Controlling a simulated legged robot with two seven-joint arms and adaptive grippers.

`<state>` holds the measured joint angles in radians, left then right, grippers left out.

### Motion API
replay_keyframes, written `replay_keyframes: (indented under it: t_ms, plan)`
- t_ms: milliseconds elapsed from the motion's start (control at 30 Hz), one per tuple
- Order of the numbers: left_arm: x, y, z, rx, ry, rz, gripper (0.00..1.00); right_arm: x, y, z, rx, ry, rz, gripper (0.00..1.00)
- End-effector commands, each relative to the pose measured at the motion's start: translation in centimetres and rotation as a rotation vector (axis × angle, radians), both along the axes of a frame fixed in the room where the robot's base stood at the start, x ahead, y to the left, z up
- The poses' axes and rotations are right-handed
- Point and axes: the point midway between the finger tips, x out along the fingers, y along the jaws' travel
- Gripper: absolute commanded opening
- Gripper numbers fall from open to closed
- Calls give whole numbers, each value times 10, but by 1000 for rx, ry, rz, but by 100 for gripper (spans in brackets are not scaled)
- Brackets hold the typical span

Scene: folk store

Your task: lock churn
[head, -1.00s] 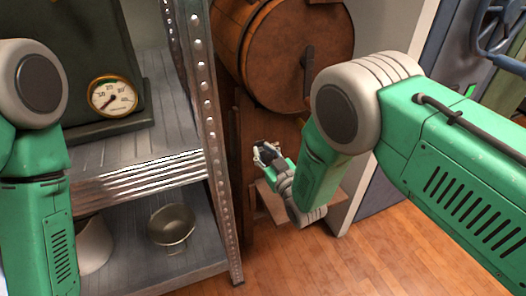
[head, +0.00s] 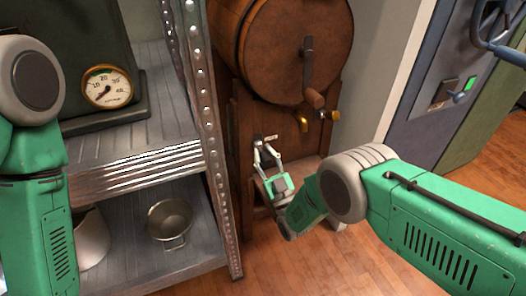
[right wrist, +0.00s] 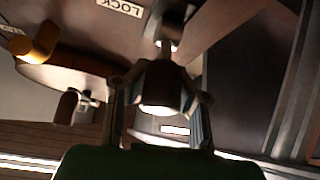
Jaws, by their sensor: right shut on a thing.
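The churn (head: 290,45) is a wooden barrel lying on its side, with a dark crank (head: 307,70) on its round end. It rests on a wooden stand (head: 250,110). My right gripper (head: 266,158) is at the front of the stand, below the barrel. In the right wrist view a LOCK label (right wrist: 121,8) shows upside down. There, my right gripper (right wrist: 160,108) is shut on a dark knob-like lock handle (right wrist: 163,75) on a thin stem, close to that label. The handle's exact shape is in shadow. My left arm shows at the left, but its gripper is out of view.
A metal shelf (head: 140,160) at the left holds a dial gauge (head: 107,87) and a metal pot (head: 170,220). Its perforated post (head: 205,120) stands close to the churn. Wooden floor (head: 290,270) is open in front.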

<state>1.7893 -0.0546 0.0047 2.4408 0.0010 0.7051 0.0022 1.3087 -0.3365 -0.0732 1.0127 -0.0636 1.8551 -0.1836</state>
Motion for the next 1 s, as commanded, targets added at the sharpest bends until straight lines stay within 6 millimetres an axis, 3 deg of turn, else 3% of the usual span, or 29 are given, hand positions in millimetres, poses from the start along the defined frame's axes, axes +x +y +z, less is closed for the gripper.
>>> replay_keyframes:
  t_ms: [533, 567, 600, 633, 1000]
  plan:
    - [0, 0, 0, 0, 0, 0, 40, -3, 1, -6, 6, -18, 4, 0]
    - [0, 0, 0, 0, 0, 0, 40, -3, 1, -6, 6, -18, 4, 24]
    - [0, 0, 0, 0, 0, 0, 40, -3, 1, -6, 7, -18, 3, 38]
    - [0, 0, 0, 0, 0, 0, 40, -3, 1, -6, 7, -18, 3, 46]
    - [-1, 0, 1, 0, -3, 0, 40, -1, 1, 0, 8, -24, 2, 46]
